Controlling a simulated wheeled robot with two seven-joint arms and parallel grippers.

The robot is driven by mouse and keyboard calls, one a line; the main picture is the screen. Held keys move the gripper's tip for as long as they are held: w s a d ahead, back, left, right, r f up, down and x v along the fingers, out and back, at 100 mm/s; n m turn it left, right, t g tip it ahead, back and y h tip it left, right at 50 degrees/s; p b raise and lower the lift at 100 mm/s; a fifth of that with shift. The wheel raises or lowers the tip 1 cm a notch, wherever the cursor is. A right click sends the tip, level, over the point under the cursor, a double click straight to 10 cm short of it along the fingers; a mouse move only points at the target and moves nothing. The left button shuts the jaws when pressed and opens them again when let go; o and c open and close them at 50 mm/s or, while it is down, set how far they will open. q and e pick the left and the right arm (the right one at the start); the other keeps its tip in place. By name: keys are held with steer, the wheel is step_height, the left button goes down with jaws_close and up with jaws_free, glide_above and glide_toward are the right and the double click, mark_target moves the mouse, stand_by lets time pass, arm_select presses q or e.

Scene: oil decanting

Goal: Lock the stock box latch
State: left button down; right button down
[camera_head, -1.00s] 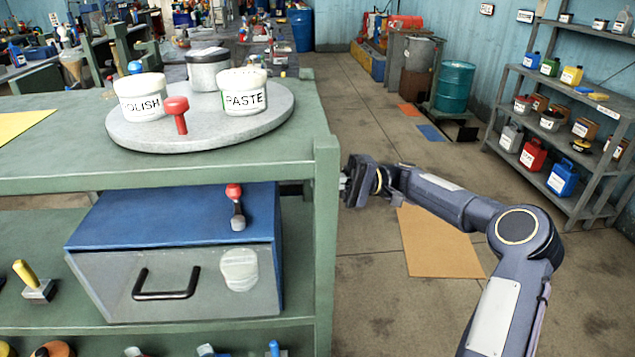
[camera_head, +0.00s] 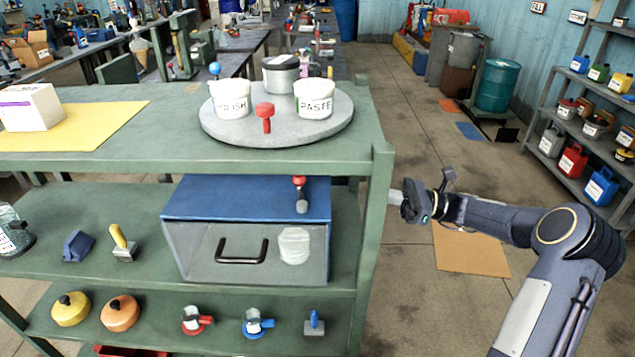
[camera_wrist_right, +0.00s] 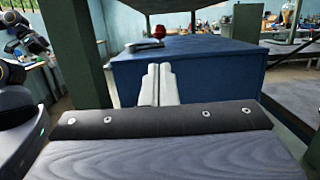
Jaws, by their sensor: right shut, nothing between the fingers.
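The stock box (camera_head: 245,252) stands on the shelf under the top board, with a blue lid, a grey front and a black handle (camera_head: 241,250). Its latch (camera_head: 301,195), a grey piece with a red knob, is at the right of the lid's front edge. My right gripper (camera_head: 394,197) is shut and empty, just outside the shelf's right front post, pointing left toward the box. In the right wrist view its fingers (camera_wrist_right: 157,85) are together before the blue side of the box (camera_wrist_right: 195,75); the latch's red knob (camera_wrist_right: 159,32) shows above. My left gripper is not in view.
The green post (camera_head: 374,250) stands between my right gripper and the box in the head view. A round grey tray (camera_head: 220,133) with jars is on the top board. The lower shelf (camera_head: 150,330) holds several small items.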

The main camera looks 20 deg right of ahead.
mark_target(313, 191)
steer(key=p+x, duration=0.3)
steer(key=x, duration=1)
steer(key=shift+w+a+p, duration=0.15)
steer(key=shift+a+p, duration=0.15)
steer(key=shift+a, duration=0.15)
steer(key=shift+w+a, duration=0.65)
steer(key=shift+a, duration=0.1)
steer(key=shift+d, duration=0.1)
